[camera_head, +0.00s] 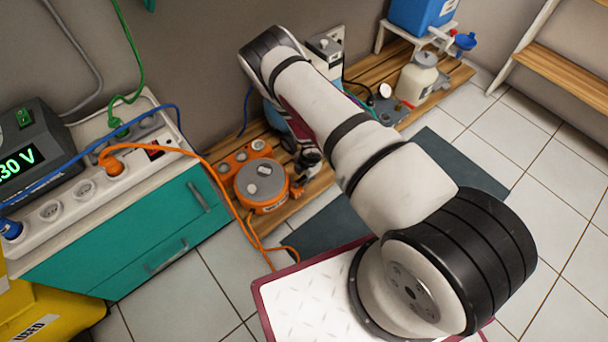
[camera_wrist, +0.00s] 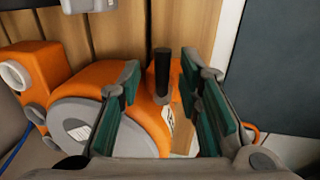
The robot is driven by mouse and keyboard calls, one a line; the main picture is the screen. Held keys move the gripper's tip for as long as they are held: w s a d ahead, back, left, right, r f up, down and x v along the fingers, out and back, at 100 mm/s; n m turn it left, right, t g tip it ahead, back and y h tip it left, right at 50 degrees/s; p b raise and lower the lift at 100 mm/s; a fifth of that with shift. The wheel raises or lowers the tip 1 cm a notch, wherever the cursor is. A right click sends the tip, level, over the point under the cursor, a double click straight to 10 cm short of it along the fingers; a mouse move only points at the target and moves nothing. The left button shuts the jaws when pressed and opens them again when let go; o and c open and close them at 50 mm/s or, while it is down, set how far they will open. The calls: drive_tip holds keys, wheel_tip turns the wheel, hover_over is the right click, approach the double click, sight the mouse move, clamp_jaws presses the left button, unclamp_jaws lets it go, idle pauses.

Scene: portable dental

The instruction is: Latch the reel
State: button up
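The orange cable reel (camera_head: 262,186) with a grey round face sits on the wooden slatted platform, left of my gripper (camera_head: 307,168). In the wrist view, the reel (camera_wrist: 85,122) fills the lower left. A black upright peg (camera_wrist: 162,78) stands at its right side. My gripper (camera_wrist: 161,92) is open, with one green-padded finger on each side of the peg. Clear gaps show between the peg and both fingers, with nothing held. My arm hides part of the area right of the reel in the head view.
An orange cord (camera_head: 228,190) runs from the power strip (camera_head: 90,186) to the floor near the reel. A teal drawer cabinet (camera_head: 150,232) stands left. A white bottle (camera_head: 416,80) and a blue container (camera_head: 420,14) are behind. Tiled floor is free at right.

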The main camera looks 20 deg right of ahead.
wheel_tip(320, 180, up, 12)
drive_tip(key=s, duration=0.2)
drive_tip(key=shift+s+d, duration=0.15)
drive_tip(key=shift+d, duration=0.25)
drive_tip(key=shift+f, duration=0.15)
idle(0.4)
